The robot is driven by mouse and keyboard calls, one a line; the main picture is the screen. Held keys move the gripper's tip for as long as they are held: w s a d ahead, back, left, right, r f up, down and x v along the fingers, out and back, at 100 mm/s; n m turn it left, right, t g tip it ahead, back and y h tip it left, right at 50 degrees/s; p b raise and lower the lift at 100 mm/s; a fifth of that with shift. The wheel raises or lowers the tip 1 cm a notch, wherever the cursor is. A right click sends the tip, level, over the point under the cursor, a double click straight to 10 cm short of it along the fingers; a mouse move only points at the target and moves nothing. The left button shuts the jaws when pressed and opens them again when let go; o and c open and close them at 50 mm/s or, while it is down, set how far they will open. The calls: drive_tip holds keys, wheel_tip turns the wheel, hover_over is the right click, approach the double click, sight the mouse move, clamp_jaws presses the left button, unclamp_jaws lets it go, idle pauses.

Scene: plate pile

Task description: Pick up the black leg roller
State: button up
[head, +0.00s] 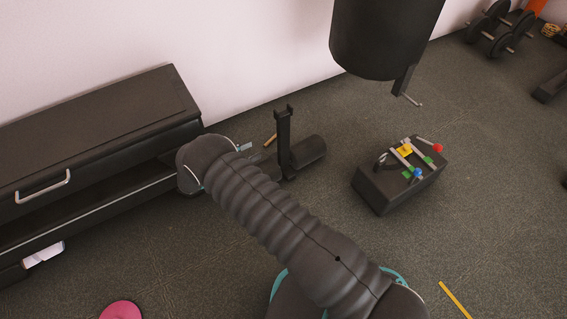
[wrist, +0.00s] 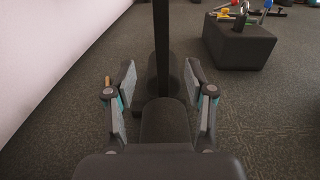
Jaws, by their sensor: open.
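The black leg roller is a dark padded cylinder beside a thin upright black post (head: 284,135). In the head view its right part (head: 309,151) shows, and my arm hides part of the left side. In the wrist view the near roller part (wrist: 165,122) lies between the two fingers of my gripper (wrist: 160,68), and another dark part lies behind it by the post. My gripper is open, with one finger on each side of the roller. I cannot tell whether the fingers touch it.
A black cabinet (head: 95,105) stands along the wall at left. A black box (head: 385,190) with small coloured items stands at right. A large black cylinder (head: 385,35) hangs above. Dumbbells (head: 500,30) are far right. A pink disc (head: 121,311) and yellow stick (head: 455,299) lie in front.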

sight(278, 139)
drive_tip(key=x, duration=0.8)
drive_tip(key=shift+w+d+f, duration=0.1)
drive_tip(key=shift+d+f, duration=0.05)
drive_tip(key=shift+d, duration=0.05)
drive_tip(key=shift+f+x, duration=0.15)
drive_tip(key=shift+x, duration=1.15)
drive_tip(key=shift+f+x, duration=0.2)
drive_tip(key=shift+x, duration=1.15)
drive_tip(key=shift+d, duration=0.1)
drive_tip(key=shift+c, duration=0.2)
clamp_jaws()
drive_tip(key=shift+r, duration=0.2)
